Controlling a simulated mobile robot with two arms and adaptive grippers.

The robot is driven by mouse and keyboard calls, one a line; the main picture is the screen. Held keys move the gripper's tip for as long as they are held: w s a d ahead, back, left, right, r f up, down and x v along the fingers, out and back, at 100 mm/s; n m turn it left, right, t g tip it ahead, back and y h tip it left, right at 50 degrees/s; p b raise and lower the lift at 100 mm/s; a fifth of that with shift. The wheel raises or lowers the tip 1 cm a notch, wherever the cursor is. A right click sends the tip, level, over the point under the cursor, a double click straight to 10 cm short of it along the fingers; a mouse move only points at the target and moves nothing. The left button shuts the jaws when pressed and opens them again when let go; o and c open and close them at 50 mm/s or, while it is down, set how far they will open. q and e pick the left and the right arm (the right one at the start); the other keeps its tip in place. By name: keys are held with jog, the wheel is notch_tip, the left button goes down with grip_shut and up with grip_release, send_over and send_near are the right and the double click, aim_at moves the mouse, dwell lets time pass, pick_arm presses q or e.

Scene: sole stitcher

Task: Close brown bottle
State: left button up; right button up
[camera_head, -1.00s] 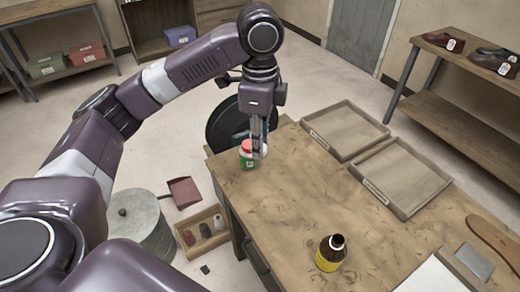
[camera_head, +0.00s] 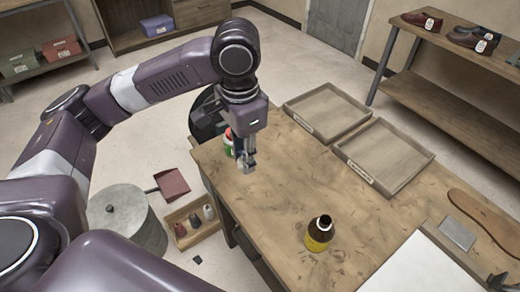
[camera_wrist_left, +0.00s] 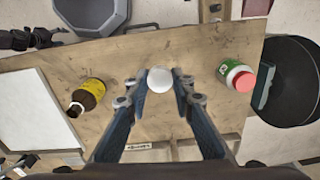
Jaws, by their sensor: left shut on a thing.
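The brown bottle (camera_head: 319,233) with a yellow label stands upright on the workbench, its dark neck uncovered. It also shows in the left wrist view (camera_wrist_left: 88,95). My left gripper (camera_head: 248,166) is over the left part of the bench, apart from the brown bottle and to its upper left. In the left wrist view its fingers are shut on a round white cap (camera_wrist_left: 159,79). In the head view the cap is too small to make out clearly. A dark piece at the lower right edge (camera_head: 500,283) looks like my right gripper; its fingers are not clear.
A green and white bottle with a red cap (camera_head: 229,143) stands just behind my left gripper. Two empty wooden trays (camera_head: 350,135) lie at the back of the bench. A white sheet (camera_head: 410,268), a grey plate (camera_head: 457,233) and a brown sole (camera_head: 484,213) lie at the right. The bench middle is clear.

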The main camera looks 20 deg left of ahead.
pick_arm(q)
jog(key=s+d+f+n, duration=0.2)
jog(key=s+n, duration=0.3)
jog(key=n, duration=0.2)
jog(key=shift+s+f, duration=0.15)
jog(key=shift+s, duration=0.1)
